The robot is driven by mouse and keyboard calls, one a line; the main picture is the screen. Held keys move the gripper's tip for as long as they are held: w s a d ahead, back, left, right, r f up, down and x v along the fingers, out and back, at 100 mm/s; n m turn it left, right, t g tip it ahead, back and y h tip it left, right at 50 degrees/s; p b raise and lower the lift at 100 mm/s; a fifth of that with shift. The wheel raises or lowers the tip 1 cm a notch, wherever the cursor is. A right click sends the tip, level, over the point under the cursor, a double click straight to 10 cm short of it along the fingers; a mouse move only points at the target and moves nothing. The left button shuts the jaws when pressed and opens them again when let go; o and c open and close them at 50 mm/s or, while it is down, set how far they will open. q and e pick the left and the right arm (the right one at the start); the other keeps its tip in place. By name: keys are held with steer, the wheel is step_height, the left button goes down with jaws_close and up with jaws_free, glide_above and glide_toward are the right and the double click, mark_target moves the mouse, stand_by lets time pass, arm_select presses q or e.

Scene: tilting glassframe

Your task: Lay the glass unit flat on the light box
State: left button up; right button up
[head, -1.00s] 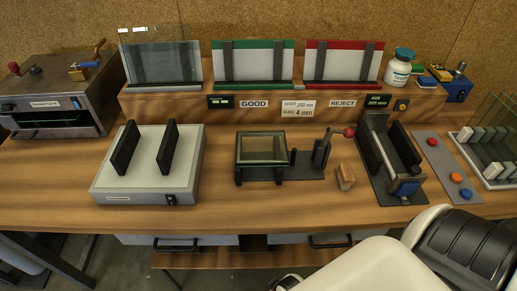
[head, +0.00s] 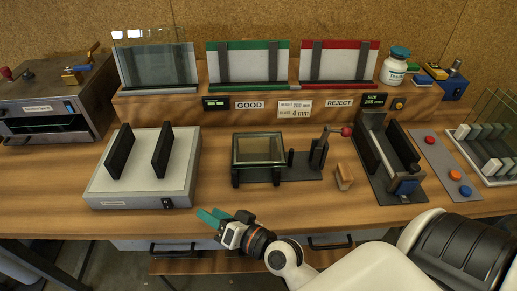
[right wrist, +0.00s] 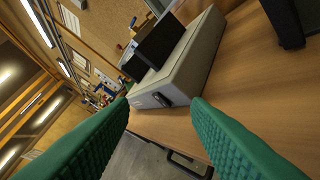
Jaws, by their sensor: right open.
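The glass unit (head: 259,150) is a dark-edged clear pane. It lies in the black tilting frame (head: 236,178) at mid bench, and looks level. The light box (head: 182,190) is a pale grey box left of it, with two black upright pads (head: 161,150) on top and a switch at its front. My right gripper (head: 208,216), with green fingers, is open and empty at the front edge of the bench, just right of the light box's front corner. In the right wrist view the light box (right wrist: 190,65) shows beyond the parted fingers (right wrist: 161,104).
A wooden block (head: 344,177) and a red-knobbed lever (head: 346,131) stand right of the frame. A black clamp fixture (head: 406,187) is further right. Racks with GOOD (head: 250,104) and REJECT (head: 339,103) labels line the back. Bare bench lies in front of the frame.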

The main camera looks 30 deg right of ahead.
steer(key=w+d+r+m+t+h, duration=0.35)
steer(key=d+m+h, duration=0.2)
steer(key=m, duration=0.25)
steer(key=m+g+h, duration=0.3)
steer(key=m+h, duration=0.6)
steer(key=m, duration=0.1)
glide_toward(255, 150)
steer(key=shift+s+a+f+t+y, duration=0.3)
steer(key=shift+s+a, duration=0.25)
steer(key=shift+s, duration=0.2)
steer(key=shift+w+d+f, duration=0.1)
steer(key=shift+w+d, duration=0.1)
steer(key=shift+d, duration=0.1)
steer(key=x, duration=0.6)
steer(key=shift+d+f, duration=0.1)
steer(key=shift+d, duration=0.1)
steer(key=x, duration=0.5)
steer(key=shift+w+f+b, duration=0.15)
steer(key=shift+b, duration=0.25)
steer(key=shift+c, duration=0.7)
jaws_close()
